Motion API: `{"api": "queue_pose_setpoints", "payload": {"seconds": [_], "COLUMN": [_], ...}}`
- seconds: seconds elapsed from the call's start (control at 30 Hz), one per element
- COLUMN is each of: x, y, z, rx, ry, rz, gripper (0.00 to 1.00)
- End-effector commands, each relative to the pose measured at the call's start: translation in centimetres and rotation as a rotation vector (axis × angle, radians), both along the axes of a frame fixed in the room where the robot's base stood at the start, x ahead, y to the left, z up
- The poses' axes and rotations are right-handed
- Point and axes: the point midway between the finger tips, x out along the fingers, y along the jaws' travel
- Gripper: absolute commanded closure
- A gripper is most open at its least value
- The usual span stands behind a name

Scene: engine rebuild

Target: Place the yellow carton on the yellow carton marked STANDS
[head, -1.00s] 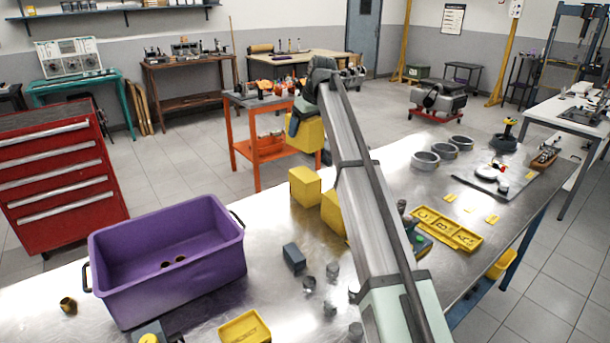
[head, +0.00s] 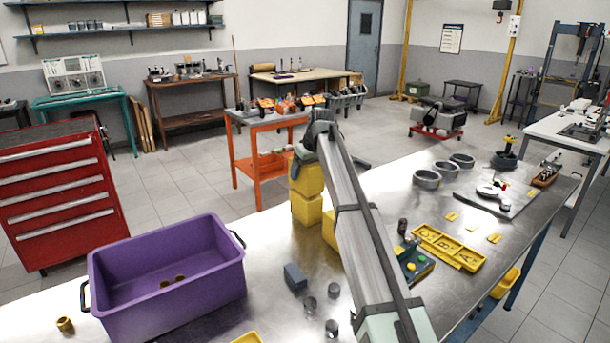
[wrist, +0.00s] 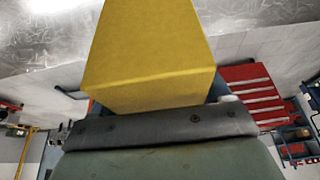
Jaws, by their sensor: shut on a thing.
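My gripper (head: 299,154) is shut on a yellow carton (head: 309,179), seen left of my arm in the head view. This carton appears directly above another yellow carton (head: 306,211) that stands on the metal bench; their edges meet in the picture, but I cannot tell if they touch. A third yellow carton (head: 329,231) stands to the right, partly hidden behind my arm. No STANDS marking is readable on any carton. In the wrist view the held carton (wrist: 150,55) fills the upper middle, above the dark edge of the gripper.
A purple bin (head: 170,281) stands at the left of the bench (head: 262,266). A dark block (head: 295,277) and metal cylinders (head: 310,305) lie in front of the cartons. A yellow tray (head: 449,248) and grey rings (head: 427,179) are to the right. An orange cart (head: 259,171) stands behind.

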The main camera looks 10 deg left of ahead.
Motion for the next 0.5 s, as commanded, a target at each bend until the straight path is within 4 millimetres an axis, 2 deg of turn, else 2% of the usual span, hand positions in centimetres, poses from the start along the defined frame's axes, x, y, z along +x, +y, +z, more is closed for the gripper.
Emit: {"api": "queue_pose_setpoints", "payload": {"seconds": [0.1,0.5], "x": [-0.07,-0.01], "y": [-0.02,0.00], "z": [-1.31,-1.67], "rx": [0.000,0.001], "ry": [0.000,-0.001], "rz": [0.000,0.000], "gripper": [0.69,0.69]}}
